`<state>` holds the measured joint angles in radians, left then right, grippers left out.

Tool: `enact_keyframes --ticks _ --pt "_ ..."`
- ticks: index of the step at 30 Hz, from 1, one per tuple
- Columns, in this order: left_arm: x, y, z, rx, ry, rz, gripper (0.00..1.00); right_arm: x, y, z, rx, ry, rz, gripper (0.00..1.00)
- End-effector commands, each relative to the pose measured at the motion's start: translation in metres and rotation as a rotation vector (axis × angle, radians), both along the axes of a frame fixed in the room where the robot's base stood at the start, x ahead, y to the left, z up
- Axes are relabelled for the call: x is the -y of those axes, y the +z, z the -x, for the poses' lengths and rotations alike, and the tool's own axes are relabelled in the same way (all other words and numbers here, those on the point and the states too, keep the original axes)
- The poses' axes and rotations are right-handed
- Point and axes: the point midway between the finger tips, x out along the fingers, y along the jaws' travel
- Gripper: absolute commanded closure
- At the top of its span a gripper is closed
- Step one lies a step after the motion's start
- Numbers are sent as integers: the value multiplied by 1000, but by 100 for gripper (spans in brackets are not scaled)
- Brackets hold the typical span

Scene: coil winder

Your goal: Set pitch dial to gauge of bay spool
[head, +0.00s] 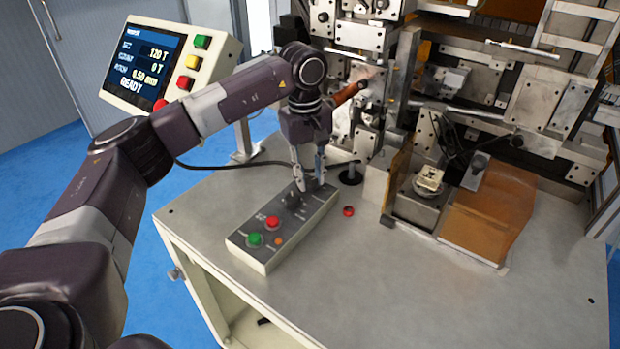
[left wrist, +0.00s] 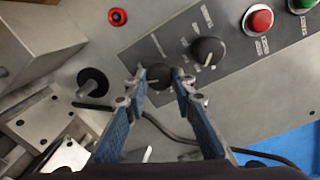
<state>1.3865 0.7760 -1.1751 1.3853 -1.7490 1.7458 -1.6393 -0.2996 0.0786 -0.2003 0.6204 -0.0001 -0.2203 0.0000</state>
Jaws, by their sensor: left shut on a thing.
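A grey control box (head: 280,228) on the table carries a row of dials and buttons. My left gripper (head: 311,186) points down at its far end, and its fingers hide the end dial in the head view. In the left wrist view, the gripper (left wrist: 159,80) has its fingertips on either side of a round black dial (left wrist: 160,74) and is shut on it. A second black dial (left wrist: 208,50) with a white pointer line is beside it, free. Panel lettering is too small to read. A screen (head: 143,68) shows 120 T, 0 T, 0.50 mm and READY. I cannot identify the bay spool.
The control box also has a red button (head: 272,222) and a green button (head: 255,239). A small red part (head: 348,211) lies beside the box. The winder with a copper-coloured cylinder (head: 348,93) stands behind. A black cable crosses the table. The table front is clear.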

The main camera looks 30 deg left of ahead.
Motion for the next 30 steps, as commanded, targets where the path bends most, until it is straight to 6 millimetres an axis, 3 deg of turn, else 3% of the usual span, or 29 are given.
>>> enact_keyframes --ticks 15,30 --pt "0 1 -2 3 -367 1 100 2 -6 0 -1 1 2 60" --pt "0 2 -2 4 -452 1 100 2 -6 0 -1 0 2 60"
